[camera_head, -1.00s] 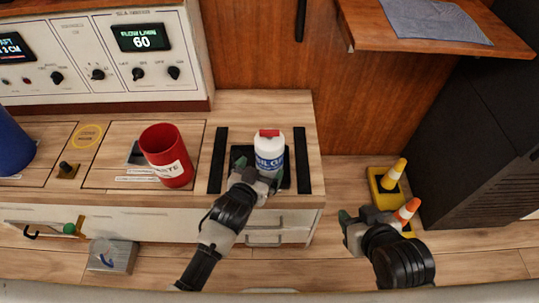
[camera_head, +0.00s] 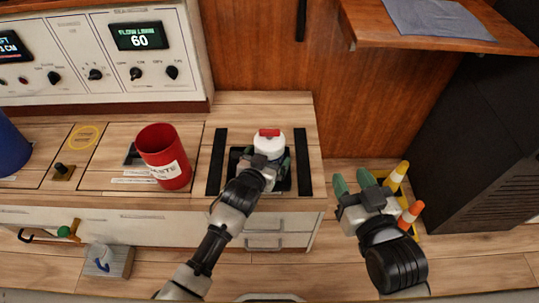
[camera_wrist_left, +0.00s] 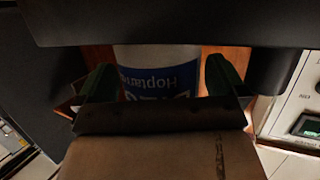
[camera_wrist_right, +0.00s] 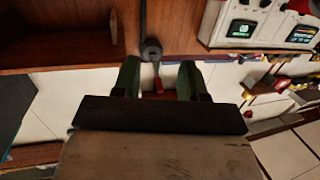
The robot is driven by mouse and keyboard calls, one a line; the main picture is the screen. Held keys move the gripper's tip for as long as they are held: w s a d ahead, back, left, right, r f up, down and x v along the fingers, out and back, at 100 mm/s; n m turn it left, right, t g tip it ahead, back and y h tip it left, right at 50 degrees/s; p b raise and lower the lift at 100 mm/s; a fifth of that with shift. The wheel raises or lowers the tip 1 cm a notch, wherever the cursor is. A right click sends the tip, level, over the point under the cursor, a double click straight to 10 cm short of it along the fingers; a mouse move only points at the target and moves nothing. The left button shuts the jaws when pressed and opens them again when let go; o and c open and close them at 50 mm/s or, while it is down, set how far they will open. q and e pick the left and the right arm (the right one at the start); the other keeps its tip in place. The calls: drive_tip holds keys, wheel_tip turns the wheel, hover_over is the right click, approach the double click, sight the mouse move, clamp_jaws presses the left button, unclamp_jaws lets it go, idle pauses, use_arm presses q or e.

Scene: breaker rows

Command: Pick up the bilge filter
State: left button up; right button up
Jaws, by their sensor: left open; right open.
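The bilge filter (camera_head: 268,147) is a white canister with a blue label and a red cap grip, upright in a dark recess on the counter. My left gripper (camera_head: 266,163) is open, its green fingers on either side of the canister.
A red waste cup (camera_head: 165,158) stands left of the filter. Black strips (camera_head: 217,162) flank the recess. A control panel (camera_head: 100,50) is behind at left. A wooden shelf (camera_head: 450,38) juts out at upper right.

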use_arm(q)
drive_tip(key=shift+c, duration=0.2)
drive_tip(key=shift+r, duration=0.1)
drive_tip(key=c, duration=1.1)
